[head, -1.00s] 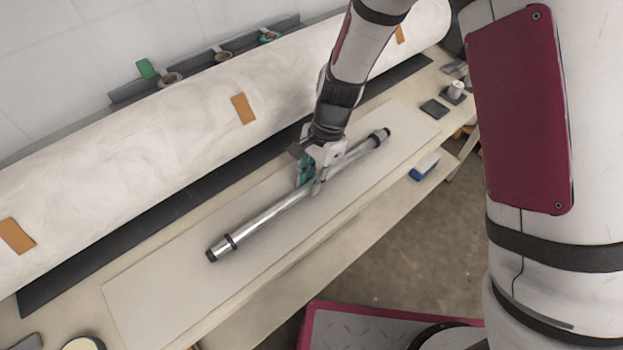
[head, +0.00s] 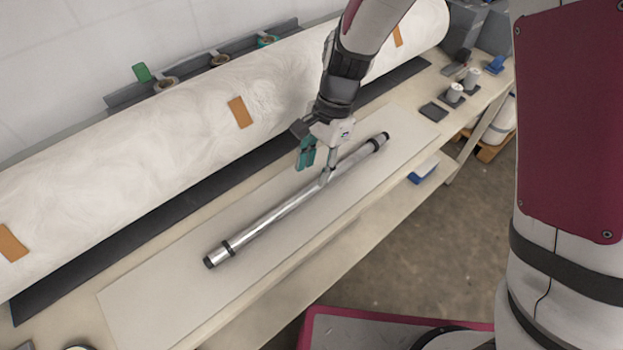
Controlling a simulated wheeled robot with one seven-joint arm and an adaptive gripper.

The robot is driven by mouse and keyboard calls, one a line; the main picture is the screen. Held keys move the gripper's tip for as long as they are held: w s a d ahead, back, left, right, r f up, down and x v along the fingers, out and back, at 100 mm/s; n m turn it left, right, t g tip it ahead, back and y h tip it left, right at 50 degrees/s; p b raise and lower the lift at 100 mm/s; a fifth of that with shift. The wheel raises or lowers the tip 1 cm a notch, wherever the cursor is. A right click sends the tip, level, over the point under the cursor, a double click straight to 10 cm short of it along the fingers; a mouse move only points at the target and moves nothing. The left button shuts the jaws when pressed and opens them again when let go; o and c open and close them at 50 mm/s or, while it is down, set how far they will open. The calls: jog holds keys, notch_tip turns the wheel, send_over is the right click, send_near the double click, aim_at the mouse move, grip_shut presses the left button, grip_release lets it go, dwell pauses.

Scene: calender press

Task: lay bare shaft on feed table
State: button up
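The bare shaft (head: 270,220) is a long silver rod with black bands near both dark ends. It lies slantwise on the pale panel (head: 150,286) of the feed table (head: 228,332), from lower left to upper right. My gripper (head: 317,172) is over the shaft's middle to upper right. Its fingers are spread: a teal pad shows on the left finger, clear of the shaft, and the grey right finger reaches down to or just in front of the shaft. Whether that finger touches the shaft, I cannot tell.
A large white roll (head: 150,160) with orange tabs lies behind the panel on a dark strip (head: 120,245). Tape rolls sit on a rack (head: 190,75) by the wall. A blue box (head: 423,170) is on the lower shelf.

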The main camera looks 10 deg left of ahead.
jog(key=v, duration=0.6)
jog(key=shift+r, duration=0.15)
